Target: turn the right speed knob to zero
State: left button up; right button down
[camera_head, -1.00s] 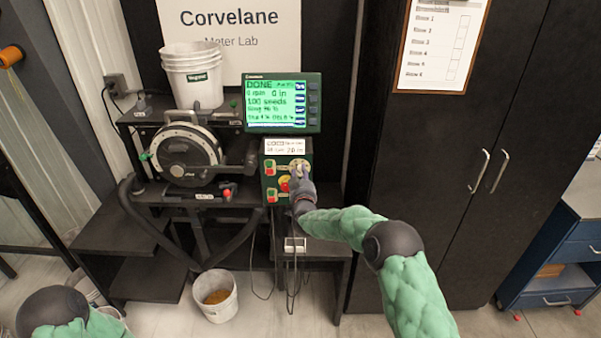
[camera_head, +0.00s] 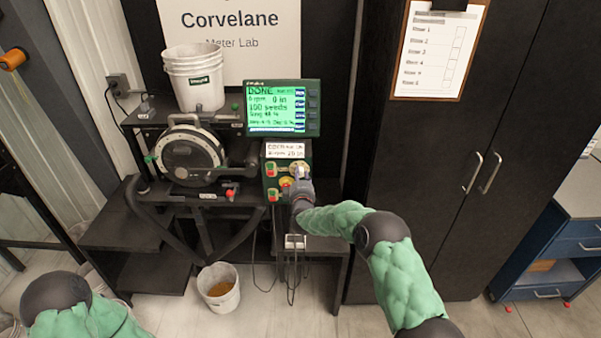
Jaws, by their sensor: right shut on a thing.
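The control box (camera_head: 272,181) hangs below the green-lit monitor (camera_head: 275,107), which reads DONE and 100 seeds. The right speed knob sits on a pale round dial (camera_head: 298,167) at the upper right of the box's face. My right gripper (camera_head: 299,179) is at that dial and shut on the knob. The fingers and wrist hide the knob, so its pointer setting cannot be read. A yellow button with a red part (camera_head: 286,184) is just left of the gripper. My left gripper is out of view; only part of my left arm shows at the bottom left.
The seed meter disc (camera_head: 190,155) stands on a black bench left of the box. Stacked white buckets (camera_head: 195,82) stand behind it. A bucket with seeds (camera_head: 219,289) is on the floor. Cables hang below the box. A dark cabinet (camera_head: 440,190) fills the right.

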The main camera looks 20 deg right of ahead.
jog(key=n+p, duration=0.1)
jog(key=n, duration=0.2)
jog(key=n+p, duration=0.1)
jog(key=shift+w+r+p, duration=0.1)
jog(key=shift+r+p, duration=0.15)
jog(key=shift+p, duration=0.05)
jog(key=shift+a+n, duration=0.1)
jog(key=shift+n, duration=0.3)
jog(key=c, duration=1.3)
grip_release()
jog(key=o, duration=0.4)
jog(key=shift+a+f, duration=0.1)
jog(key=shift+f, duration=0.05)
jog(key=v, duration=1.2)
jog(key=shift+a, duration=0.1)
